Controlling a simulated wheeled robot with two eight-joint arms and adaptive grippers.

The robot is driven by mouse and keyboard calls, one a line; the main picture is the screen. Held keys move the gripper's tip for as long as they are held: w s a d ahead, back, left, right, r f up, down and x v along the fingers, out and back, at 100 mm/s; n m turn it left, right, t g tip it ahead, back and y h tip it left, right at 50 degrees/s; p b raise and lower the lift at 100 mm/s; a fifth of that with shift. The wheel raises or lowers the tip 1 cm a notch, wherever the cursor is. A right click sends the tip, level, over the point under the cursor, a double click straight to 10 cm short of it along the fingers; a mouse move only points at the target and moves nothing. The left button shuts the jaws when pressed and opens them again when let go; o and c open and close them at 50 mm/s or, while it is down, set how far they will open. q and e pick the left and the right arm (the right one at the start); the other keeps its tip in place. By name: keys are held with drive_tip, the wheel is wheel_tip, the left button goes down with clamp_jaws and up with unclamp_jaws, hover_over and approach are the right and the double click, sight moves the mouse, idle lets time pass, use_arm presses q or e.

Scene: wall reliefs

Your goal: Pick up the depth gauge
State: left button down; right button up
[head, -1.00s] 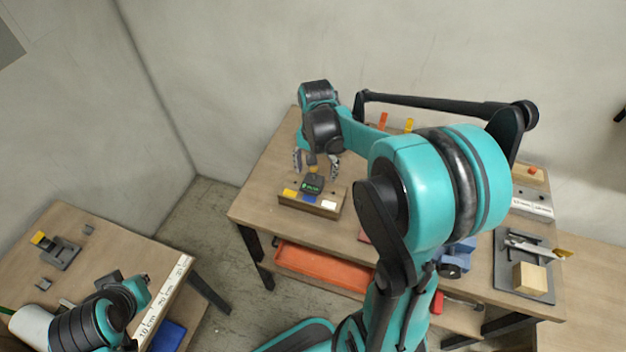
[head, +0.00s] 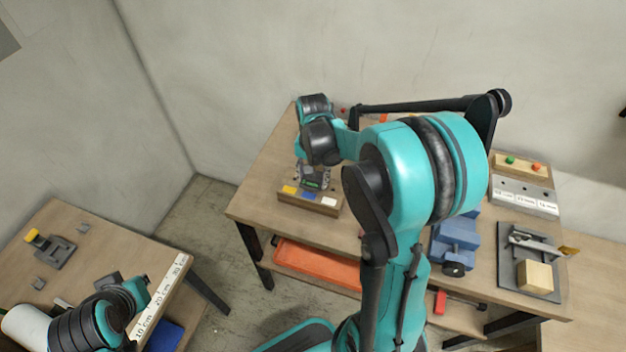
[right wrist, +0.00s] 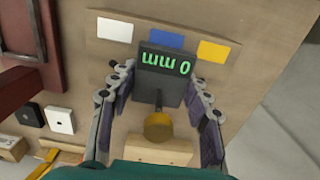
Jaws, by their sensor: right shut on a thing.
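The depth gauge (head: 315,181) is a dark block with a green digital readout. In the right wrist view the gauge (right wrist: 165,64) reads "0 mm" upside down, with a yellow round knob (right wrist: 158,126) below. My right gripper (right wrist: 161,82) has its fingers on either side of the gauge's body and is shut on it. In the head view my right gripper (head: 313,174) reaches down at the wooden block with coloured labels (head: 297,198). Whether the gauge touches that block is unclear. My left gripper (head: 142,290) is over the left table; its fingers are not clear.
The main table (head: 262,190) also carries a blue vise (head: 456,240), a grey plate with a caliper and wooden block (head: 533,276), and a labelled grey block (head: 524,196). An orange tray (head: 318,265) sits below. The left table (head: 110,250) holds a ruler strip (head: 160,300).

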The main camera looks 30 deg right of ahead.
drive_tip(key=shift+r, duration=0.4)
drive_tip(key=r, duration=0.1)
drive_tip(key=r+p, duration=0.2)
drive_tip(key=r, duration=0.1)
drive_tip(key=shift+s+d, duration=0.2)
drive_tip(key=shift+s, duration=0.05)
drive_tip(key=s+d+r+p, duration=0.3)
drive_tip(key=s+d+r, duration=0.25)
drive_tip(key=s, duration=0.35)
drive_tip(key=w+f, duration=0.1)
drive_tip(key=w+a+f+p, duration=0.1)
drive_tip(key=w+f, duration=0.1)
drive_tip(key=w+a+f, duration=0.1)
drive_tip(key=w, duration=0.1)
drive_tip(key=shift+f, duration=0.25)
drive_tip(key=shift+f+b, duration=1.4)
drive_tip(key=shift+f, duration=0.7)
drive_tip(key=shift+s+f+b, duration=0.1)
drive_tip(key=shift+f+b, duration=0.6)
drive_tip(key=shift+f, duration=0.1)
